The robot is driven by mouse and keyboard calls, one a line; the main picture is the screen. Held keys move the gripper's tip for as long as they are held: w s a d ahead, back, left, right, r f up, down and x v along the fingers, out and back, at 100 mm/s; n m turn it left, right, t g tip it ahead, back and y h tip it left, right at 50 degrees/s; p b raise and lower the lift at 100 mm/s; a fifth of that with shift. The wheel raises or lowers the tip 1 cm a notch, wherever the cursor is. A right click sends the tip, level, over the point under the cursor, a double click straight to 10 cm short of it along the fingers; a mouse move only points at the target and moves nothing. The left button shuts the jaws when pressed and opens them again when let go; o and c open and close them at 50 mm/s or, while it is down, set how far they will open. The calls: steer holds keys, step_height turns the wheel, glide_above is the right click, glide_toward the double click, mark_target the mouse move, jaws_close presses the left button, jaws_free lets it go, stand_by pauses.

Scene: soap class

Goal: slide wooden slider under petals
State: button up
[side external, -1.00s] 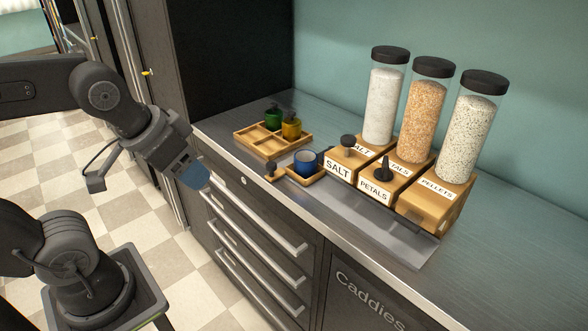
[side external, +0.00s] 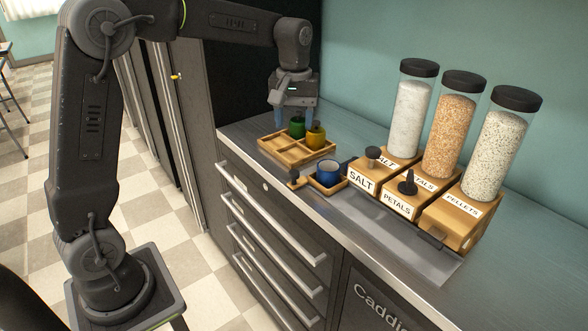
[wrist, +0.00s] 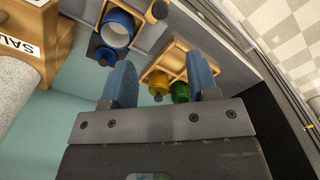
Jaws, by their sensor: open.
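The wooden slider (side external: 331,189) is a small tray with a dark knob, left of the dispenser bases on the metal strip. A blue cup (side external: 328,171) sits in it; the cup also shows in the wrist view (wrist: 117,30). The petals dispenser (side external: 398,204) is the middle wooden base, labelled PETALS, under a jar of orange-brown flakes (side external: 457,125). My gripper (side external: 295,116) is open and empty, pointing down over the back of the divided tray, behind and left of the slider. In the wrist view its blue fingers (wrist: 162,75) are spread apart.
A divided wooden tray (side external: 272,154) holds a green cup (side external: 297,127) and a yellow cup (side external: 316,137). The salt dispenser (side external: 363,180) stands between slider and petals, with pellets (side external: 462,207) on the right. The metal strip (side external: 400,238) before the dispensers is clear.

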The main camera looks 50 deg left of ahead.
mark_target(294, 172)
step_height(294, 172, down, 14)
steer(key=shift+r, duration=0.25)
stand_by(0.3)
jaws_close()
stand_by(0.4)
